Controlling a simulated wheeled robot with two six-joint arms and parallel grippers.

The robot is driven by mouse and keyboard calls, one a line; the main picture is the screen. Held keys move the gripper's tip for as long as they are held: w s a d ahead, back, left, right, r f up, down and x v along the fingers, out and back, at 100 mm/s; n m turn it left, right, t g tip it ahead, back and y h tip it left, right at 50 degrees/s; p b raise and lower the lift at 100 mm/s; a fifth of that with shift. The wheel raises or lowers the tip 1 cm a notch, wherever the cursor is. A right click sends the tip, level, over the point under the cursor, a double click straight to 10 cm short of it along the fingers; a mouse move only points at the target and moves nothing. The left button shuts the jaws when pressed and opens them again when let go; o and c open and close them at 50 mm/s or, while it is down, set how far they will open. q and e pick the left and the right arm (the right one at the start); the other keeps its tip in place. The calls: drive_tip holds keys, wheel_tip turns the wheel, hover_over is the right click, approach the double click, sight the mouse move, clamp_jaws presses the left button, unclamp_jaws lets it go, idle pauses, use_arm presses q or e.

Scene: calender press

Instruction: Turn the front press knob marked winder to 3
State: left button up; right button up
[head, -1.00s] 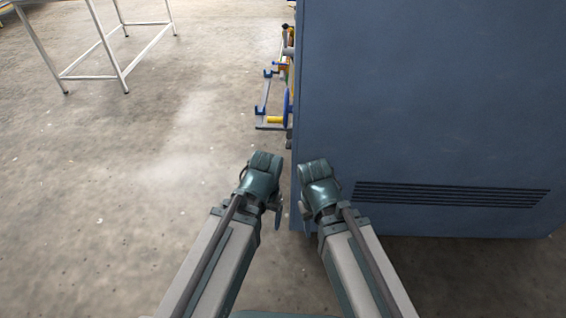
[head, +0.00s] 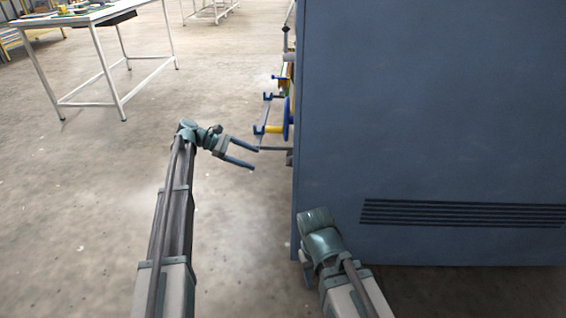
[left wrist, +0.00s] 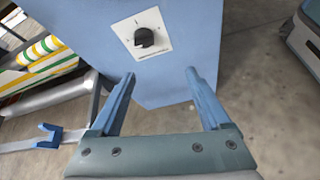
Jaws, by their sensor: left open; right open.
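In the left wrist view a black knob (left wrist: 144,38) sits on a white square plate (left wrist: 156,44) with small marks, on a light blue panel of the press. The marks are too small to read, so its name and setting cannot be told. My left gripper (left wrist: 160,76) is open and empty, its two fingers apart below the knob and not touching it. In the head view my left gripper (head: 254,158) points right toward the press front, and the knob is hidden there. My right gripper (head: 306,268) is by the press's near side, its fingers mostly hidden.
The big blue press side (head: 430,110) fills the right of the head view, with a vent (head: 460,213) low down. Rollers and blue brackets (head: 268,128) stick out from its front. A white-framed table (head: 90,60) stands at back left. Open floor lies between.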

use_arm(q)
drive_tip(key=w+a+r+n+h, duration=0.1)
drive_tip(key=w+r, duration=0.1)
drive_tip(key=b, duration=0.5)
approach(290, 162)
drive_tip(key=w+d+f, duration=0.2)
drive_tip(key=d+f, duration=0.2)
drive_tip(key=d, duration=0.2)
drive_tip(key=shift+d+f, duration=0.15)
drive_tip(key=shift+d, duration=0.25)
clamp_jaws()
